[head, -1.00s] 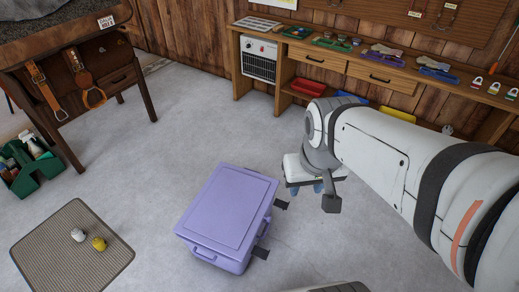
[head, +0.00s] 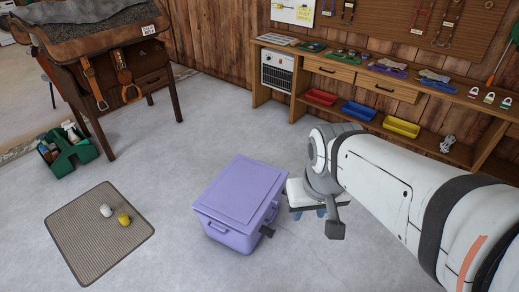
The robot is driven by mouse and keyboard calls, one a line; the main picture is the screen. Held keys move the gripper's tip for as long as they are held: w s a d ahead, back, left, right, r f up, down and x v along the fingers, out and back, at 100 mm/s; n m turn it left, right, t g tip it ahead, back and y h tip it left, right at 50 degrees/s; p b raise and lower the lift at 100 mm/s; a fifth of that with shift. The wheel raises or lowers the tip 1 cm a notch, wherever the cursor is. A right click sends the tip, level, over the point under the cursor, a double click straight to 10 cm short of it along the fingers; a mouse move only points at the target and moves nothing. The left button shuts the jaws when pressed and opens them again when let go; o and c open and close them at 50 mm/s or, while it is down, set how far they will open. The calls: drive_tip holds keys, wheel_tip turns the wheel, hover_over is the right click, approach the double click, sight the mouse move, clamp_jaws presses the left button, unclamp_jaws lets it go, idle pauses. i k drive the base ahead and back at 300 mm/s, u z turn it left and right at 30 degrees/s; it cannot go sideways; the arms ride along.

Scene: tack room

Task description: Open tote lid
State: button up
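The purple tote (head: 228,235) stands on the floor near the middle of the head view. Its flat purple lid (head: 240,190) lies shut on top. A dark latch-like part (head: 267,232) shows on its right side; other hardware there is partly hidden. My gripper (head: 309,213) hangs just right of the tote in the picture, at the end of my white arm. Its two bluish fingertips point down and look apart, with nothing seen between them. Whether it touches the tote cannot be told, but it appears clear of the lid.
A wooden workbench (head: 388,89) with colored bins below runs along the back wall. A ribbed mat (head: 82,255) with two small objects lies to the left. A green caddy (head: 68,158) and a saddle stand (head: 127,75) are farther left. Open floor lies around the tote.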

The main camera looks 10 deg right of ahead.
sight(239, 196)
drive_tip(key=u, duration=0.2)
drive_tip(key=i, duration=1)
